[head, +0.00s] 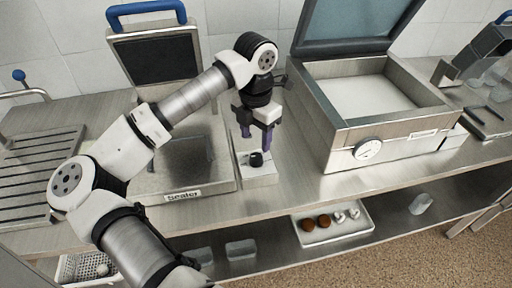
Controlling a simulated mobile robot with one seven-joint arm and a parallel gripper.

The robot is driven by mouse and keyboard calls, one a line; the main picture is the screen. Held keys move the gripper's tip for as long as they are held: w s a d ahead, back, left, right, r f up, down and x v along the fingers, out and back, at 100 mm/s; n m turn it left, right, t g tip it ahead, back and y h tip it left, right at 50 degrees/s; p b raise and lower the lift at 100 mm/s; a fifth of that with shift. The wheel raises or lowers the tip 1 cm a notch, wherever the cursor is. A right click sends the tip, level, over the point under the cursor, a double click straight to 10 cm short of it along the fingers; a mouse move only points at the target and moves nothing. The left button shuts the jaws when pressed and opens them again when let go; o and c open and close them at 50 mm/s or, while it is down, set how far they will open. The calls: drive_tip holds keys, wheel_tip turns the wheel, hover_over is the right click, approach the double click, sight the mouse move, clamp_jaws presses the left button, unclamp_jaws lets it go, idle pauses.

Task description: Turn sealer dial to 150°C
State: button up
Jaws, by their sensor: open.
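The sealer (230,183) stands on the steel counter, with a label reading "Sealer" on its front edge and a dark panel with a blue handle (146,11) raised at its back. Its black dial (256,159) sits on a small light box (262,178) at the sealer's right side. The dial's markings are too small to read. My gripper (256,145) points down just above and behind the dial, with its purple fingers apart and nothing between them. I cannot tell whether a finger touches the dial. My arm hides part of the sealer's left side.
A large steel box with an open lid (352,22) and a round gauge (368,149) stands close on the right. A slatted rack (40,160) is at the left. A tray (334,238) with several small items lies on the lower shelf. Bare counter lies before the dial box.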

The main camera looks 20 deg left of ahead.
sight(256, 156)
wheel_tip(256, 156, down, 6)
drive_tip(key=shift+f+p, duration=0.15)
drive_tip(key=shift+p, duration=0.55)
drive_tip(key=c, duration=1)
